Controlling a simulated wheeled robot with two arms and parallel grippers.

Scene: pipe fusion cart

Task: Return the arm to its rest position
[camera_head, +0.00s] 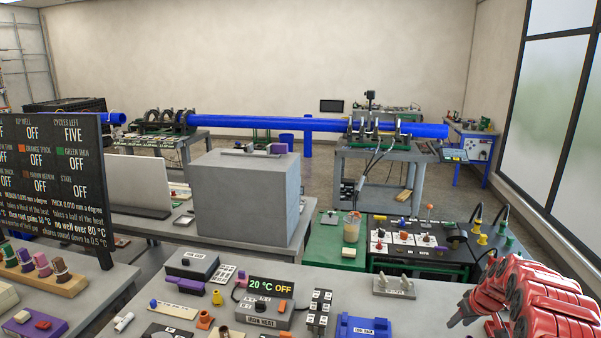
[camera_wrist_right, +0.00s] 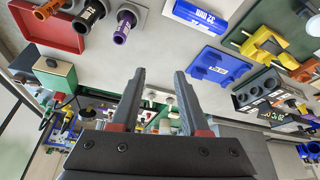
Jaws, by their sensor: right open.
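My right arm, red, comes in at the lower right of the head view. Its gripper (camera_head: 462,311) is over the right part of the near bench and is small and partly cut into by the arm links. In the right wrist view the right gripper (camera_wrist_right: 158,78) shows two dark fingers spread apart. Nothing is between them, and the bench surface with its parts lies beyond. My left arm and gripper are not in view.
The near bench holds an iron heat unit (camera_head: 264,312) reading 20 °C OFF and a blue tool rack (camera_head: 363,327). A grey block (camera_head: 246,199) stands behind. A dark status board (camera_head: 66,190) rises at left. Blue pipe (camera_head: 270,122) spans the back carts. Red tray (camera_wrist_right: 50,28) shows in the wrist view.

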